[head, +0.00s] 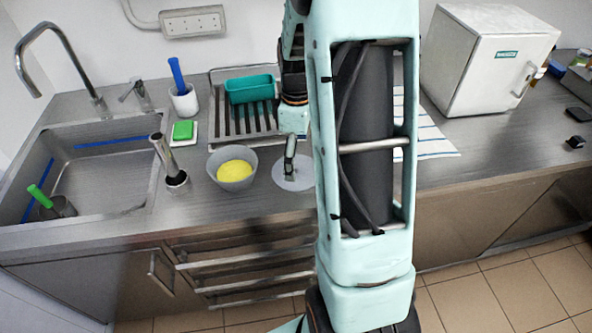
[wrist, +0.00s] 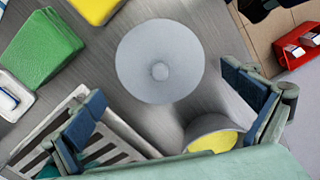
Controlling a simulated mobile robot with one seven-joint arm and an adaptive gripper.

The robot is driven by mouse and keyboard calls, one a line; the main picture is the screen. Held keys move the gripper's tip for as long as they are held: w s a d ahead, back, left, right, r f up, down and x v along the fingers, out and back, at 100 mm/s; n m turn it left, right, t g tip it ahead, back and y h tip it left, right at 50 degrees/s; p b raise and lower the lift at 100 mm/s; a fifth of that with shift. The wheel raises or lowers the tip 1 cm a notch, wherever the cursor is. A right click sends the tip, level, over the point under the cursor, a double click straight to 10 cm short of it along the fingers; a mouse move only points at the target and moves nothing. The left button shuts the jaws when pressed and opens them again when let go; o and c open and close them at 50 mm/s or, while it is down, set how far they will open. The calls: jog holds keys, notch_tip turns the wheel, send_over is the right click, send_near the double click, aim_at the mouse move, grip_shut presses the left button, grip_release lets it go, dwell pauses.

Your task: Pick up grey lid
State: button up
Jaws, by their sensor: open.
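The grey lid (head: 300,185) is a flat round disc lying on the steel counter, right of the bowl. In the wrist view the lid (wrist: 135,55) shows whole, with a small round knob (wrist: 160,71) at its centre. My gripper (head: 289,172) is above the lid in the head view, hiding part of it. In the wrist view my gripper (wrist: 162,88) is open, with one finger at the left and one at the right. The lid shows beyond and between the fingers, and nothing is held. The exact height above the knob is hard to tell.
A grey bowl with yellow contents (head: 232,170) stands close left of the lid. A drying rack (head: 215,118) with a teal tub (head: 250,89) is behind. A green sponge (head: 183,130), metal-topped holder (head: 176,178) and sink (head: 100,175) lie left. A white freezer box (head: 480,65) stands right.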

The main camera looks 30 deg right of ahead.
notch_tip(320, 180, down, 3)
jog(key=shift+f, duration=0.2)
grip_shut()
dwell(0.8)
